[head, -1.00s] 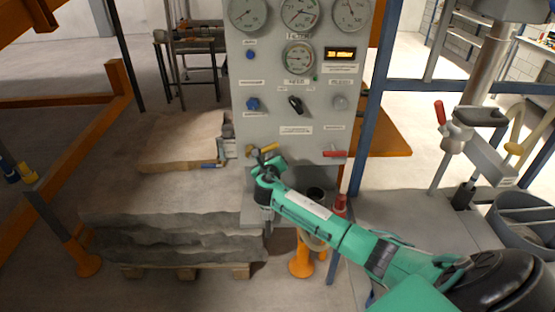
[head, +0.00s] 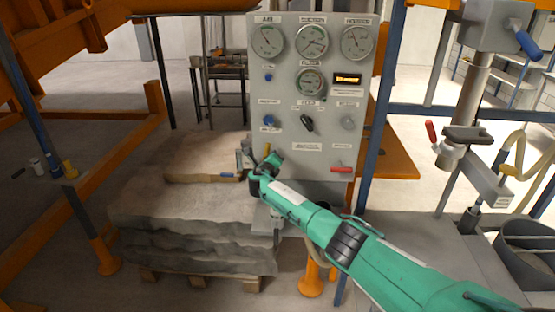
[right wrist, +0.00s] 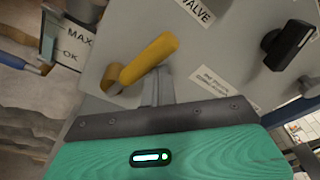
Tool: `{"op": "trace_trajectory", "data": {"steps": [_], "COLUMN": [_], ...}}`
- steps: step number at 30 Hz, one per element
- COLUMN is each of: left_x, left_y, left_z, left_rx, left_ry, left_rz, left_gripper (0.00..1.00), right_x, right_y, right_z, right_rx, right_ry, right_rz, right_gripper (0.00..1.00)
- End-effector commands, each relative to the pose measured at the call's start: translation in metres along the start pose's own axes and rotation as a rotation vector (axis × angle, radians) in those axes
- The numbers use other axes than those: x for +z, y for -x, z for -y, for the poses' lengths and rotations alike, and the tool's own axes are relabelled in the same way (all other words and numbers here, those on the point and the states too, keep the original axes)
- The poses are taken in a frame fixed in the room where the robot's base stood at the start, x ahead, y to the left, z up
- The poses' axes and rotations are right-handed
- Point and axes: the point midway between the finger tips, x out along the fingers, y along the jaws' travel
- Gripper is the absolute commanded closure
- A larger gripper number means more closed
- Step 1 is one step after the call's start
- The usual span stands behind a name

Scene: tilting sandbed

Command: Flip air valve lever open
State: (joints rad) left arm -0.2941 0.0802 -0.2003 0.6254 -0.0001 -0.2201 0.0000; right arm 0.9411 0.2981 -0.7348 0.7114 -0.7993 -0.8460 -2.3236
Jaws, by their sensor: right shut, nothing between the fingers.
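The yellow lever (head: 267,149) is on the lower left of the grey gauge panel, and it looks about upright in the head view. In the right wrist view the yellow lever (right wrist: 149,60) runs diagonally from its mount, below a label that reads "VALVE". My right gripper (head: 271,161) is just below and beside the lever. Its closed fingers (right wrist: 157,88) show close under the lever in the wrist view, with nothing between them. I cannot tell whether they touch it. My left gripper is in neither view.
A black knob (right wrist: 287,45) is near on the wrist view's right. A stone block (head: 190,225) lies at the left, and a blue post (head: 372,130) stands right of the panel.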

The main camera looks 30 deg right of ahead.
Motion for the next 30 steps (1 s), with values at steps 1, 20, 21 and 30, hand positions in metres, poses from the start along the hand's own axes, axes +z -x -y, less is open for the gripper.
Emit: {"op": "trace_trajectory", "data": {"steps": [1,20,21,30], "left_x": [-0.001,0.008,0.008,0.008], "left_y": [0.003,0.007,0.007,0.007], "left_z": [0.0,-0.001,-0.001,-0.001], "left_rx": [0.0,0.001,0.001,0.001], "left_ry": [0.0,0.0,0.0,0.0], "left_rz": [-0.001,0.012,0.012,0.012], "left_gripper": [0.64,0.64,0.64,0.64], "right_x": [0.007,0.019,0.019,0.021], "right_y": [0.001,0.003,0.003,0.003], "right_z": [0.001,-0.007,-0.007,-0.007], "right_rx": [0.001,0.001,0.001,0.002], "right_ry": [-0.001,-0.002,-0.002,-0.003], "right_rz": [0.004,0.006,0.006,0.008], "right_gripper": [1.0,1.0,1.0,1.0]}}
